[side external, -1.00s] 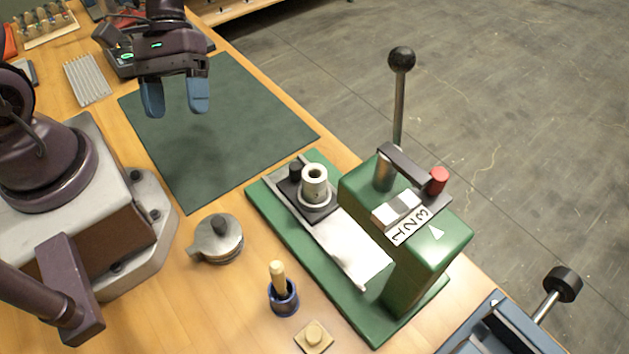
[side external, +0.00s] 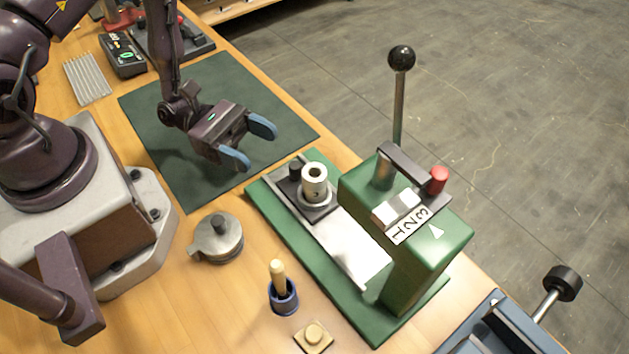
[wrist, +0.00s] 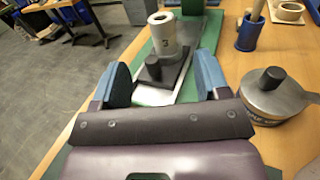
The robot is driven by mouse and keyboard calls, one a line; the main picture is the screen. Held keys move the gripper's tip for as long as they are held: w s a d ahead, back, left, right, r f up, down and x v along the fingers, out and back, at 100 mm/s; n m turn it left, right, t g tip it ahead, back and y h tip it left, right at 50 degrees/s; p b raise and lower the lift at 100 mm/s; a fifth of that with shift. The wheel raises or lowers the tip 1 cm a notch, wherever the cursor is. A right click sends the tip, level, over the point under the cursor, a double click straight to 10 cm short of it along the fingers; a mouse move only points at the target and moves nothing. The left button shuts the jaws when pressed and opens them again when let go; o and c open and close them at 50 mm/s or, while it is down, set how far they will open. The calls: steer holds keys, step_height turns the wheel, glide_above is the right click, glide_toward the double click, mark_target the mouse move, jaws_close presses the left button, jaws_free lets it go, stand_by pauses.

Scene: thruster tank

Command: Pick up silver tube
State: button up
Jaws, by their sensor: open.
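The silver tube (side external: 314,181) is a short, thick-walled hollow cylinder standing upright on a dark block on the green press's base. My gripper (side external: 250,143) is open and empty, with blue fingertips, above the dark green mat. It is behind and to the left of the tube, apart from it. In the wrist view my gripper (wrist: 162,84) points toward the tube, with a black knob (wrist: 153,68) on the block nearer than the tube.
The green press (side external: 428,250) with its upright ball-ended lever (side external: 400,100) stands right of the tube. A round metal tin (side external: 217,238), a blue cup with a wooden-handled tool (side external: 283,297) and a small wooden block (side external: 313,337) stand in front. The green mat (side external: 165,150) is clear.

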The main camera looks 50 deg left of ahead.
mark_target(305, 167)
steer(key=x, duration=1)
steer(key=shift+r, duration=0.1)
steer(key=c, duration=1)
